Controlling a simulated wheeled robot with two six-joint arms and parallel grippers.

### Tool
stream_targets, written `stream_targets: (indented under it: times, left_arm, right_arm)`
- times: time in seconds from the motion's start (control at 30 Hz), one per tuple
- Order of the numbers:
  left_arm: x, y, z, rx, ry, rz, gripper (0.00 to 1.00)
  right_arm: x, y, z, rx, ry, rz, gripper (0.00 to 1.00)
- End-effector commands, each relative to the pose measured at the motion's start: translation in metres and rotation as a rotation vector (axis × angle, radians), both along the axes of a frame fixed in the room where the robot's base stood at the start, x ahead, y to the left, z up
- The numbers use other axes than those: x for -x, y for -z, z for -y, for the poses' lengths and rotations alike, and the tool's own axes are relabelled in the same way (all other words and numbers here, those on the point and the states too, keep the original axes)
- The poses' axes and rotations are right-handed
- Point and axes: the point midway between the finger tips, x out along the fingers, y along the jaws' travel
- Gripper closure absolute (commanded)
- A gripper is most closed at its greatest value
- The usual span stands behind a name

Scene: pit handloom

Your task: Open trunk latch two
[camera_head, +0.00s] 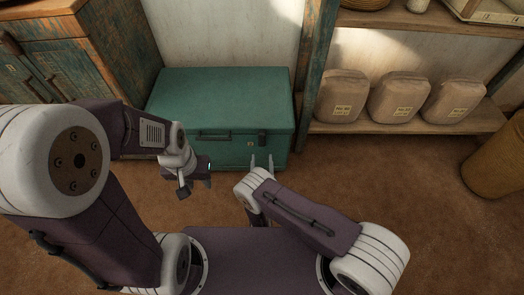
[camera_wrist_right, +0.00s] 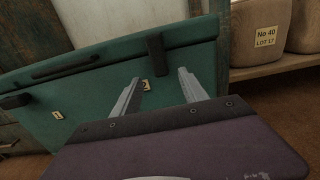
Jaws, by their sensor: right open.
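The green trunk (camera_head: 220,92) stands closed against the wall in the head view. A dark latch (camera_head: 262,140) is at the right of its front; this latch also shows in the right wrist view (camera_wrist_right: 155,55). A second dark latch (camera_wrist_right: 15,101) shows at the left edge of that view.
A dark handle (camera_head: 220,134) is on the trunk front between the latches. A worn wooden cabinet (camera_head: 70,50) stands to the left. A shelf (camera_head: 400,126) with several wrapped packages stands to the right, with a round basket (camera_head: 497,160) beyond. The brown floor between is clear.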

Motion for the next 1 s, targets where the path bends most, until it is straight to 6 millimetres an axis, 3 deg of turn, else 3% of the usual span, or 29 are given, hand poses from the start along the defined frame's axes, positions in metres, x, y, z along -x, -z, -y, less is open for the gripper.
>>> stream_targets:
  times: [0.1,0.3,0.63,0.8,0.83,1.0]
  left_arm:
    - [0.0,0.017,0.0,0.0,0.0,0.0,0.64]
    - [0.0,0.028,0.0,0.0,0.0,-0.001,0.64]
    - [0.0,0.028,0.0,0.0,0.0,-0.001,0.64]
    - [0.0,0.028,0.0,0.0,0.0,-0.001,0.64]
    - [0.0,0.028,0.0,0.0,0.0,-0.001,0.64]
    - [0.0,0.028,0.0,0.0,0.0,-0.001,0.64]
  right_arm:
    - [-0.027,0.005,0.001,-0.004,0.005,0.003,0.49]
    - [-0.057,0.003,0.001,-0.001,0.003,0.0,0.49]
    - [-0.063,0.0,0.0,0.0,0.001,0.0,0.49]
    - [-0.063,0.001,0.0,0.0,0.001,0.0,0.96]
    - [-0.063,0.001,0.0,0.0,0.001,0.0,1.0]
    - [-0.063,0.001,0.0,-0.005,0.001,-0.001,1.0]
